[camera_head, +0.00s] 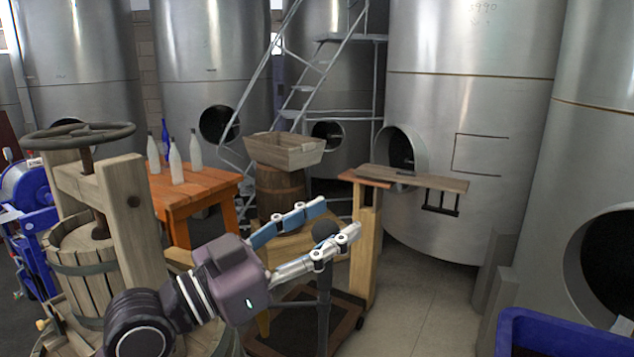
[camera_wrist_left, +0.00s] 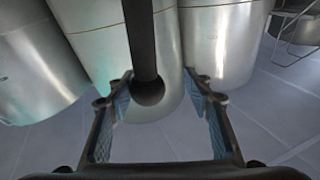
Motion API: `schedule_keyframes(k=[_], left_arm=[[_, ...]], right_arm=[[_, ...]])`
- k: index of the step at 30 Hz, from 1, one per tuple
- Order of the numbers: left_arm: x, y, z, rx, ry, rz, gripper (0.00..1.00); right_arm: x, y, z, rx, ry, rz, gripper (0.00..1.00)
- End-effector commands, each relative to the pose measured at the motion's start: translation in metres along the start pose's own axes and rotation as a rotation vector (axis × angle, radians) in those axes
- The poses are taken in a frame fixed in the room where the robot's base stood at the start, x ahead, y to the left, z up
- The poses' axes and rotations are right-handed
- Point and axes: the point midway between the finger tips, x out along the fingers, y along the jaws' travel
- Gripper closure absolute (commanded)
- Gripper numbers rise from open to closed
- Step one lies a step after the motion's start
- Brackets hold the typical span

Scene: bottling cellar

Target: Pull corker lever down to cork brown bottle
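A dark lever (camera_head: 324,290) with a round ball knob (camera_head: 325,232) stands near upright in front of the wooden post. In the left wrist view the dark lever (camera_wrist_left: 141,35) runs down from the top to its ball knob (camera_wrist_left: 149,92), between my fingertips. My left gripper (camera_head: 335,222) is open, its two fingers to either side of the knob; it shows in the left wrist view (camera_wrist_left: 160,92) too. I cannot tell whether a finger touches the knob. I cannot make out a brown bottle. My right gripper is not in view.
A wooden press (camera_head: 132,210) with a handwheel stands at the left. Several bottles stand on an orange table (camera_head: 205,183). A wooden crate (camera_head: 285,150) sits on a barrel (camera_head: 280,190). A blue bin (camera_head: 560,330) is at lower right. Large steel tanks line the back.

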Motion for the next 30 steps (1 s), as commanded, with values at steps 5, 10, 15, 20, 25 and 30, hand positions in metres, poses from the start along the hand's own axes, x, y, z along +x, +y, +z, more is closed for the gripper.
schedule_keyframes(k=[5,10,15,20,25,30], left_arm=[[0.020,-0.032,-0.001,-0.058,-0.035,-0.010,0.55],[0.038,-0.060,0.006,-0.111,-0.070,-0.016,0.55],[0.055,-0.089,0.016,-0.164,-0.106,-0.024,0.55],[0.070,-0.114,0.026,-0.214,-0.137,-0.030,0.55],[0.082,-0.134,0.037,-0.254,-0.165,-0.035,0.55],[0.089,-0.145,0.044,-0.276,-0.181,-0.038,0.55]], right_arm=[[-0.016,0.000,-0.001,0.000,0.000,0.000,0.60],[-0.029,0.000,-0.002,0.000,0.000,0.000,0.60],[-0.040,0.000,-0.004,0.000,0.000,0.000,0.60],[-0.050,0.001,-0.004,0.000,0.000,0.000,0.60],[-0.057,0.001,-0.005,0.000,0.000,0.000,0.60],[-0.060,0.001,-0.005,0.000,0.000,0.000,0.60]])
